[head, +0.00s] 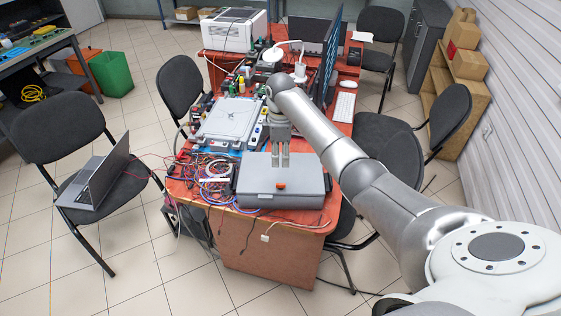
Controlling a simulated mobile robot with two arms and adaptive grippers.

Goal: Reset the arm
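My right arm reaches in from the lower right across the picture. My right gripper (280,160) points down over the grey case (262,200) on the near end of the red-brown desk (262,248). Its fingers look close together, but the view is too small to tell whether they are open or shut. I see nothing clearly held in it. A small orange-red piece (281,186) sits on the case just below the fingertips. I cannot tell whether the fingers touch the case. My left gripper is not in view.
Loose cables and hoses (207,178) crowd the desk left of the case. A silver unit (229,121), a monitor (328,62) and a keyboard (344,107) stand behind. Chairs flank the desk; one (62,135) holds a laptop (98,178). Open floor lies at the lower left.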

